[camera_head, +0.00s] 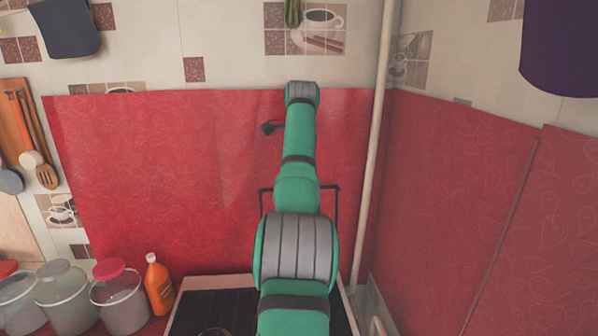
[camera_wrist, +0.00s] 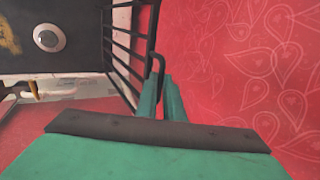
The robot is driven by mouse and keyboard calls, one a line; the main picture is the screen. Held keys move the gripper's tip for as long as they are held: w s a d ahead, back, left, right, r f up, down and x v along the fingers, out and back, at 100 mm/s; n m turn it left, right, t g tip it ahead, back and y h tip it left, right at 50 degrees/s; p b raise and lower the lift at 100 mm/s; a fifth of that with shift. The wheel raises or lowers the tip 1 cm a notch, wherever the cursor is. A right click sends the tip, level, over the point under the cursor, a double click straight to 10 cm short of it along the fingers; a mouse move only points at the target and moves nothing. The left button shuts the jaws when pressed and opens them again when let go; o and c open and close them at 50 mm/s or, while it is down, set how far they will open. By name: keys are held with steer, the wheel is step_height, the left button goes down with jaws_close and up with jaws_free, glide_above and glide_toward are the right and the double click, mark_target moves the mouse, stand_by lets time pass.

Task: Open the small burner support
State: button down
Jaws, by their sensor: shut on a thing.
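The burner support is a black wire rack. In the head view its thin frame (camera_head: 338,205) stands raised behind my arm, against the red wall covering. In the wrist view its bars (camera_wrist: 122,50) run beside the dark stove top (camera_wrist: 85,50). My gripper (camera_wrist: 163,82) has its green fingers closed on a black rod at the rack's edge.
A round burner (camera_wrist: 48,36) sits on the stove top. An orange bottle (camera_head: 158,285) and several lidded jars (camera_head: 120,300) stand left of the stove. A pale vertical pipe (camera_head: 376,140) runs close right of my arm. Red-covered walls meet in that corner.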

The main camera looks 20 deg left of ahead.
steer(key=shift+w+r, duration=0.15)
steer(key=shift+r, duration=0.2)
steer(key=c, duration=2.2)
jaws_free()
steer(key=shift+f, duration=0.15)
steer(key=shift+f, duration=0.1)
steer(key=v, duration=1)
steer(key=shift+r, duration=0.35)
